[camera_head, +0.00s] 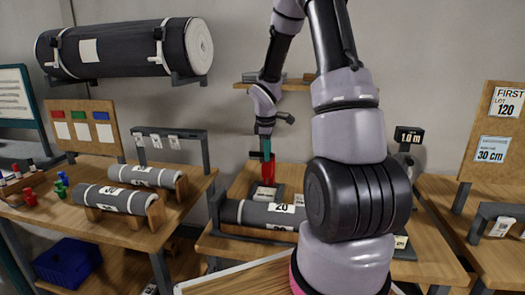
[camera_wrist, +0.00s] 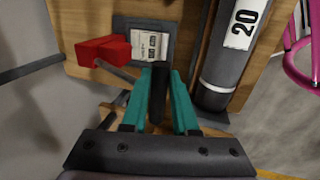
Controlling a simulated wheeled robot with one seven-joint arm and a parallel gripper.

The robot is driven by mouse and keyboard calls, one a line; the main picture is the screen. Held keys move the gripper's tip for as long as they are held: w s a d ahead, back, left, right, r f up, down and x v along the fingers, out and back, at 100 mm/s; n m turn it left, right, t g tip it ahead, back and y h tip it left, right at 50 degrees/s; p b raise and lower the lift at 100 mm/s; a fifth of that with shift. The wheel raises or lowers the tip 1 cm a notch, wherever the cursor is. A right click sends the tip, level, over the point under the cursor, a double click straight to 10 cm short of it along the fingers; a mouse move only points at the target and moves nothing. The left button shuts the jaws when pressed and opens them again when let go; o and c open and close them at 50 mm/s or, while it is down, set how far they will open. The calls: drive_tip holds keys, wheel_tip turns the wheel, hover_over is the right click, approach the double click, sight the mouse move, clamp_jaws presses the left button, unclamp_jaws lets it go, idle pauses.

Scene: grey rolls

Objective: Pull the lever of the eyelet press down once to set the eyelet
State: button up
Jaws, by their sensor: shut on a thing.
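The eyelet press shows as a red body (camera_head: 268,172) on the middle table, and in the wrist view its red head (camera_wrist: 103,50) stands over a dark base (camera_wrist: 124,24) with a pale labelled piece (camera_wrist: 150,45) on it. My gripper (camera_head: 265,152) is just above and behind the red body. In the wrist view my gripper's teal fingers (camera_wrist: 160,78) are shut on the dark lever handle (camera_wrist: 157,98), which lies between them. A thin rod runs from the red head towards the fingers. The lever's full length is hidden in the head view.
A grey roll (camera_head: 240,212) with white labels lies in front of the press; it also shows in the wrist view (camera_wrist: 218,75). Two more rolls (camera_head: 115,198) rest on the left table. A large dark roll (camera_head: 115,50) hangs on the wall. A shelf (camera_head: 295,85) is behind my arm.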

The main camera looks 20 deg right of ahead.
drive_tip(key=shift+s+a+f, duration=0.1)
drive_tip(key=shift+s+f, duration=0.05)
drive_tip(key=shift+f, duration=0.15)
drive_tip(key=shift+s+a+f, duration=0.15)
drive_tip(key=shift+s+f, duration=0.1)
drive_tip(key=shift+f, duration=0.6)
drive_tip(key=shift+s+a+f, duration=0.15)
drive_tip(key=shift+f, duration=0.65)
drive_tip(key=shift+s+f, duration=0.15)
drive_tip(key=shift+f, duration=0.6)
